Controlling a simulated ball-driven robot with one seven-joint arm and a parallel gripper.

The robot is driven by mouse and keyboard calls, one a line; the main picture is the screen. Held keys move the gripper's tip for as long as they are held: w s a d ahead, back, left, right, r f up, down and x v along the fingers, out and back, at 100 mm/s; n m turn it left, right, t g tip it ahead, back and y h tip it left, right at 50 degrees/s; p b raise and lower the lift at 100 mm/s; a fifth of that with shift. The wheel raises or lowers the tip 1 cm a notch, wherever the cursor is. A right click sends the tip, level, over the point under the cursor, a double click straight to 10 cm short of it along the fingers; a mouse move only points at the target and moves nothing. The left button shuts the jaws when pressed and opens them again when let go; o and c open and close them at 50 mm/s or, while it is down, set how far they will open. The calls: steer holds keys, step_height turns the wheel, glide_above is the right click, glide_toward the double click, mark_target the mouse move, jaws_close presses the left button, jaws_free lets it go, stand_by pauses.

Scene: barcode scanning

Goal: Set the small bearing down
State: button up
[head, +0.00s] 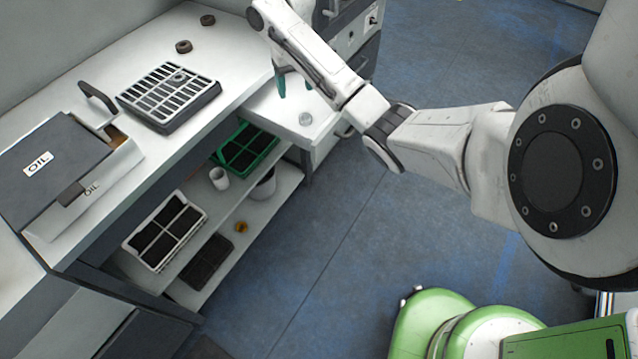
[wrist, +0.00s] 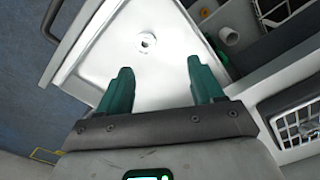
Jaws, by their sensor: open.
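The small bearing is a light metallic ring (wrist: 148,40) lying on a white drawer-like tray surface (wrist: 160,80) in the wrist view. In the head view the bearing (head: 305,118) shows as a small pale disc on the same white surface. My gripper (wrist: 160,68) has teal fingers spread wide apart with nothing between them. The bearing lies beyond the fingertips, apart from them. In the head view my gripper (head: 294,90) is over the white surface, just behind the bearing, partly hidden by my arm.
A slotted tray (head: 170,125) and an oil box (head: 60,160) stand on the long white bench, with two brown rings (head: 184,46) farther back. A green crate (head: 268,150), a white cup (head: 219,178) and a white crate (head: 135,240) are on the lower shelf.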

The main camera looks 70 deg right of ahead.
steer(key=w+a+f+n+t+y, duration=0.1)
steer(key=w+a+f+n, duration=0.15)
steer(key=a, duration=0.65)
steer(key=w+a+f+n, duration=0.15)
steer(key=a+f, duration=0.25)
steer(key=a, duration=0.4)
steer(key=s+a+f+n, duration=0.1)
steer(key=s+a+f, duration=0.1)
steer(key=a, duration=0.5)
steer(key=s+a+f, duration=0.3)
steer(key=a, duration=0.3)
steer(key=s+a+f+n+h, duration=0.1)
steer(key=s+a+n, duration=0.2)
steer(key=s, duration=1.4)
steer(key=shift+s+a+n, duration=0.15)
steer(key=shift+s+n, duration=0.05)
steer(key=shift+n, duration=0.1)
